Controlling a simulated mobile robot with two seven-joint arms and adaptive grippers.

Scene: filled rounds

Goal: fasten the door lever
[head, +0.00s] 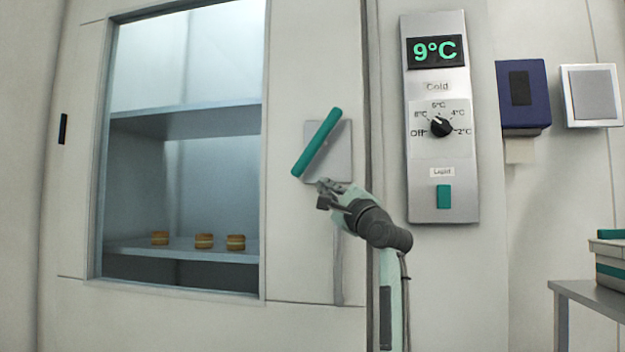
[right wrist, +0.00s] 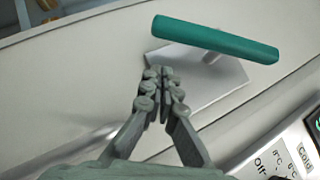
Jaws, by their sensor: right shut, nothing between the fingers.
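The door lever (head: 317,142) is a teal bar on a grey metal plate (head: 340,160) fixed to the white cabinet door (head: 310,60). It stands tilted, its upper end to the right and its lower end to the left. My right gripper (head: 322,186) is just below the lever's lower end, in front of the plate's bottom edge. In the right wrist view the lever (right wrist: 215,38) lies beyond the fingertips (right wrist: 160,72), which are together with nothing between them. I cannot tell whether they touch the plate. My left gripper is not in view.
A control panel (head: 440,190) right of the door has a 9°C display, a dial and a teal light switch. The door window (head: 190,65) shows shelves with several small filled rounds (head: 204,241). A dark blue box (head: 522,95) and a side table (head: 585,293) are at right.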

